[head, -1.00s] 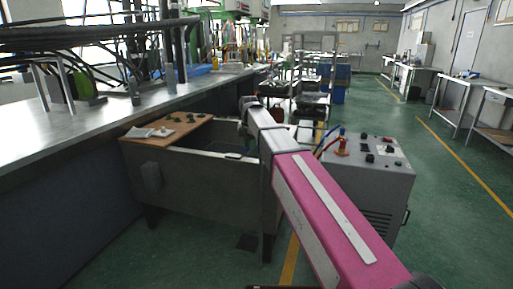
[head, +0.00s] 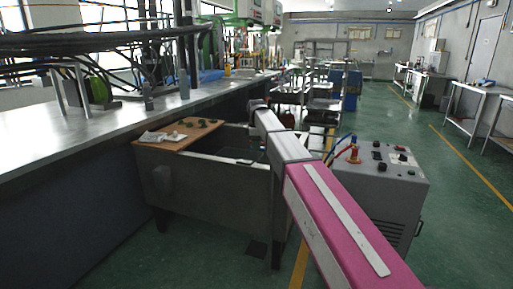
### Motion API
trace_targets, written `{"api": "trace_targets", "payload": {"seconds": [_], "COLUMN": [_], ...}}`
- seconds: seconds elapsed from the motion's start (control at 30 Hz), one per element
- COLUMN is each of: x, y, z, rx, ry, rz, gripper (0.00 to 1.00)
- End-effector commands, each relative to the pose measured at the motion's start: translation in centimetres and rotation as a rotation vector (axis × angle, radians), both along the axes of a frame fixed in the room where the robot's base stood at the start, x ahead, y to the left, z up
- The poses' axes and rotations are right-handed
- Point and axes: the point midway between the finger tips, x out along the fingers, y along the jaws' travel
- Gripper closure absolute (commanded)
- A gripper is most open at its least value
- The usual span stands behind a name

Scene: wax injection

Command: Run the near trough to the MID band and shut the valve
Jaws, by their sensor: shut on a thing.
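The near trough is a grey metal tank on legs (head: 215,192) in the middle of the head view, beside the long bench. Its inside is dark, and I cannot make out a level or band marks. A small dark flat piece (head: 245,161) shows at its opening. My pink and grey arm reaches from the lower right over the trough's right end. The arm's far end (head: 257,118) is above the trough's back right part. The fingers and whatever they touch are too small and hidden to tell. No valve on the trough can be made out.
A wooden board (head: 165,144) with green pieces and a white cloth covers the trough's left end. The long bench (head: 60,150) borders the left.

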Motion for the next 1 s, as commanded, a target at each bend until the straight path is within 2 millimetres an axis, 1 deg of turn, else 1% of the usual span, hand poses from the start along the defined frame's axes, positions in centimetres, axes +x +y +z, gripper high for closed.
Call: {"api": "trace_targets", "payload": {"seconds": [0.1,0.4,0.97,1.0], "x": [0.7,1.5,1.7,1.7], "y": [-0.1,-0.3,-0.4,-0.4], "z": [0.0,0.0,0.0,0.0], "rx": [0.000,0.000,-0.001,-0.001], "ry": [-0.001,-0.001,-0.002,-0.002], "rz": [-0.075,-0.193,-0.225,-0.225], "gripper": [1.00,1.00,1.00,0.67]}}
